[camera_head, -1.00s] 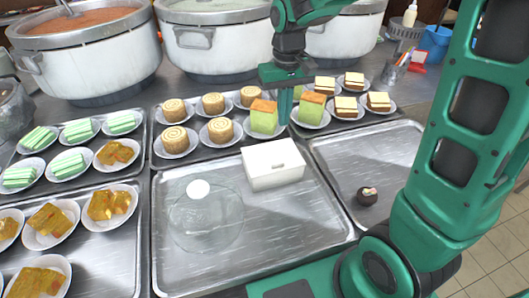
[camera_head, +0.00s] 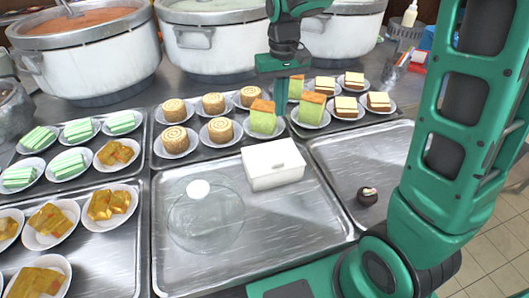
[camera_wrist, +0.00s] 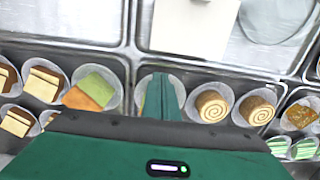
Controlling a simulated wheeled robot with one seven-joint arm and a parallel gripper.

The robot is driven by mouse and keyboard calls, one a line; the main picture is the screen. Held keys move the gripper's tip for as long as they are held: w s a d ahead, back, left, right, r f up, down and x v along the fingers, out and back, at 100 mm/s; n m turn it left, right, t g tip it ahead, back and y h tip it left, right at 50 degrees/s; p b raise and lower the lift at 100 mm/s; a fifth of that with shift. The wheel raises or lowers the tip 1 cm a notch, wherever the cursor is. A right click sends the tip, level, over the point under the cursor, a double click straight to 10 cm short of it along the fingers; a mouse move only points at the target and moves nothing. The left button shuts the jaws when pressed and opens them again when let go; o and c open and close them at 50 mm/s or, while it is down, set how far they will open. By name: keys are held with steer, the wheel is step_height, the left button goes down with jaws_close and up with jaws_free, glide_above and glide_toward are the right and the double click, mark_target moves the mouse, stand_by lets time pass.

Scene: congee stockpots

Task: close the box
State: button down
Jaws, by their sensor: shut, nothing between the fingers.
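The white box (camera_head: 273,165) stands on the middle metal tray, near its back right corner. Its flat white top looks down, with a small knob or tab on it. In the wrist view part of the white box (camera_wrist: 178,26) shows at the top edge, cut off by the frame. My gripper (camera_head: 282,92) is behind the box, above the row of cakes, apart from the box. In the wrist view my gripper's fingers (camera_wrist: 161,92) are together and empty, over a plate. The box's far side is hidden in the head view.
A clear glass dome (camera_head: 206,215) with a white knob is left of the box. A dark round item (camera_head: 367,197) lies on the right tray (camera_head: 400,150). Plates of green cakes (camera_head: 263,117) and rolls (camera_head: 220,130) stand behind. Large stockpots (camera_head: 215,45) line the back.

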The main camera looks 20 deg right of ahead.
step_height(320, 180, up, 7)
stand_by(0.8)
stand_by(0.4)
steer(key=s+d+f+m, duration=0.2)
steer(key=s+d, duration=0.3)
steer(key=s, duration=0.4)
steer(key=s+d+f+m, duration=0.2)
steer(key=s+d, duration=0.4)
steer(key=s, duration=0.4)
steer(key=s+d+f+m, duration=0.2)
steer(key=s+d, duration=0.4)
steer(key=s, duration=0.4)
steer(key=shift+f, duration=0.6)
steer(key=shift+w+f, duration=0.25)
steer(key=shift+w, duration=0.4)
